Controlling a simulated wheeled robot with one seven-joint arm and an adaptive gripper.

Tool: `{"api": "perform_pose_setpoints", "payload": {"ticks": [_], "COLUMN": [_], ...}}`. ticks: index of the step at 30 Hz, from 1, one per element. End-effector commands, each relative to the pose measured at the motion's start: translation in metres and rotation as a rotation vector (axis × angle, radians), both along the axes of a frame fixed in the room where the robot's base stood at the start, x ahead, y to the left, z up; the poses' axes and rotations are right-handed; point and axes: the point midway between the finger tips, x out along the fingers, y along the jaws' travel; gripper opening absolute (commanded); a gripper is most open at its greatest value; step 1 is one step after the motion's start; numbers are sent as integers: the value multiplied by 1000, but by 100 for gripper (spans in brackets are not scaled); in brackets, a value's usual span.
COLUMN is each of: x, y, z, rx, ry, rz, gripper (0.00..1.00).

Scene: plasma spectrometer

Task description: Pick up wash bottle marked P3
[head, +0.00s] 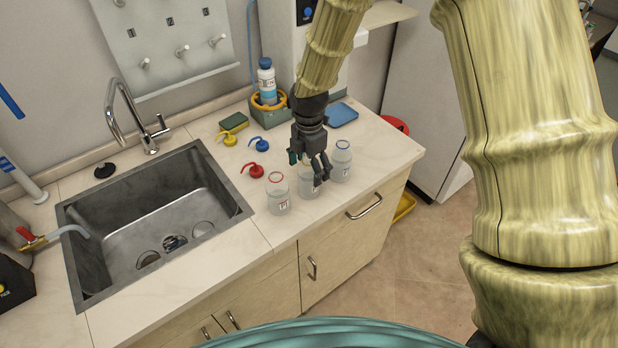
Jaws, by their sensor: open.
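Three clear wash bottles without caps stand in a row near the front edge of the counter. The left bottle (278,197) has a red rim, and the right bottle (341,164) has a blue rim. The middle bottle (308,188) is partly hidden by my gripper (312,168). Each seems to carry a small label, too small to read, so I cannot tell which is P3. My gripper points down with open fingers at the top of the middle bottle. I cannot tell whether they touch it.
Red (254,170), blue (259,144) and yellow (227,137) spout caps lie behind the bottles. A sink (160,215) is on the left. A blue-capped bottle (266,82) stands at the back, and a blue tray (342,115) lies behind my gripper.

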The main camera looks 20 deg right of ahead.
Motion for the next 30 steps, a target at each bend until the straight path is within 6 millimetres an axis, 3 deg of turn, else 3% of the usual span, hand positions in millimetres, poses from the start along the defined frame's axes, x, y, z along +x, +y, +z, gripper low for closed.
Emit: {"api": "perform_pose_setpoints", "payload": {"ticks": [10,22,30], "x": [0,0,0], "y": [0,0,0], "z": [-4,-4,-3], "rx": [0,0,0], "ry": [0,0,-1], "rz": [1,1,1], "gripper": [80,9,8]}}
